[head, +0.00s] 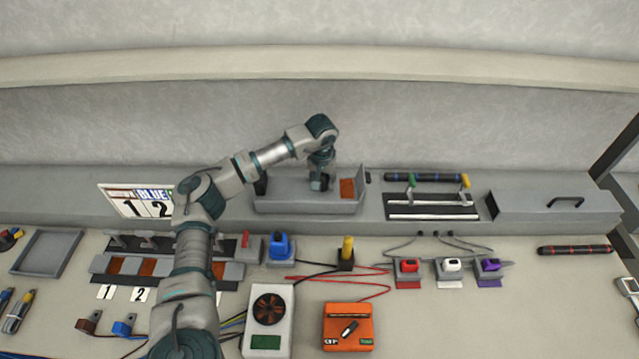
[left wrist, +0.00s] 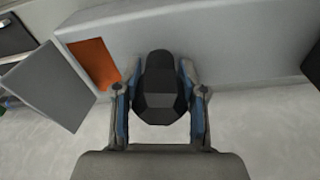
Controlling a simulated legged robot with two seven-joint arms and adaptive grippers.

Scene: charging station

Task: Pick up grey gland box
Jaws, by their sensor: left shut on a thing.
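My left gripper (head: 320,183) reaches over the grey housing (head: 290,204) on the raised ledge at the back. In the left wrist view its two fingers (left wrist: 160,78) are shut on a dark grey, faceted block, which I take for the gland box (left wrist: 160,100). A finger sits on each side of it. In the head view the box is mostly hidden by the gripper. An orange patch (head: 347,188) lies just right of the gripper and shows at the upper left in the wrist view (left wrist: 93,62). My right gripper is not in view.
Blue (head: 281,247) and yellow (head: 347,250) connectors, a fan unit (head: 267,320) and an orange box (head: 348,327) stand in front. Cables cross the bench.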

